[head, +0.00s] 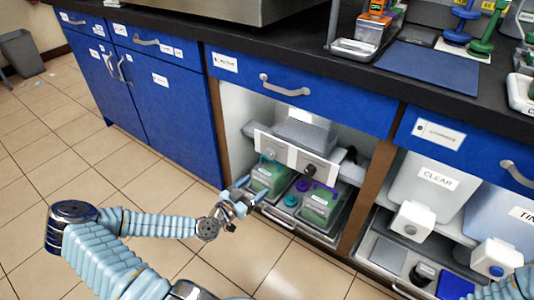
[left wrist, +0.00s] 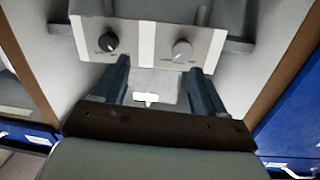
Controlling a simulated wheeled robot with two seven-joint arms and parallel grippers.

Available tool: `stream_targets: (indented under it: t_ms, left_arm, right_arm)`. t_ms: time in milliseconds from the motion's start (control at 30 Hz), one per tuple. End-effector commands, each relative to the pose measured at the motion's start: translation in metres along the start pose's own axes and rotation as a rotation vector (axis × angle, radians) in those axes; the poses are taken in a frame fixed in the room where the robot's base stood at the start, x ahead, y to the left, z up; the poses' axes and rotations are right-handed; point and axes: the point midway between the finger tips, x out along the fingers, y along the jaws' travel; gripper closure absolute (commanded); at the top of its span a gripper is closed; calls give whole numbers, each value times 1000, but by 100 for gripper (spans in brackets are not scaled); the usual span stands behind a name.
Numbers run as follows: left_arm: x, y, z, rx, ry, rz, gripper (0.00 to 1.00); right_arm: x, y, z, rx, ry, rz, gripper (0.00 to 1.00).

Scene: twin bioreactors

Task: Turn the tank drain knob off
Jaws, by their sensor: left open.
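A white control panel (head: 290,155) sits inside the open cabinet bay. It carries a black knob (head: 310,169) on the right and a paler knob (head: 270,153) on the left in the head view. My left gripper (head: 248,190) is open and empty, in front of the bay and below the panel, apart from both knobs. My right gripper is not in view.
Below the panel are green-filled containers (head: 320,204) in a grey tray. A blue drawer (head: 300,92) with a handle is above the bay. Brown cabinet posts flank it. Clear and tinted tanks (head: 425,185) stand at right. The tiled floor at left is mostly free.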

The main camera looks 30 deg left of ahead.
Motion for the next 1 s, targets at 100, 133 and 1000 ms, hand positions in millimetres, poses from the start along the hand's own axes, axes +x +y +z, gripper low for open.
stream_targets:
  t_ms: [100, 133, 1000]
  left_arm:
    - [-11, -29, -8, 79, 45, -72, 29]
    - [-11, -32, -10, 88, 50, -80, 29]
    - [123, -45, -18, 95, 51, -84, 29]
  right_arm:
    - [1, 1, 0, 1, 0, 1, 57]
    - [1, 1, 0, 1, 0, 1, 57]
    - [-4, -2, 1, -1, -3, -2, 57]
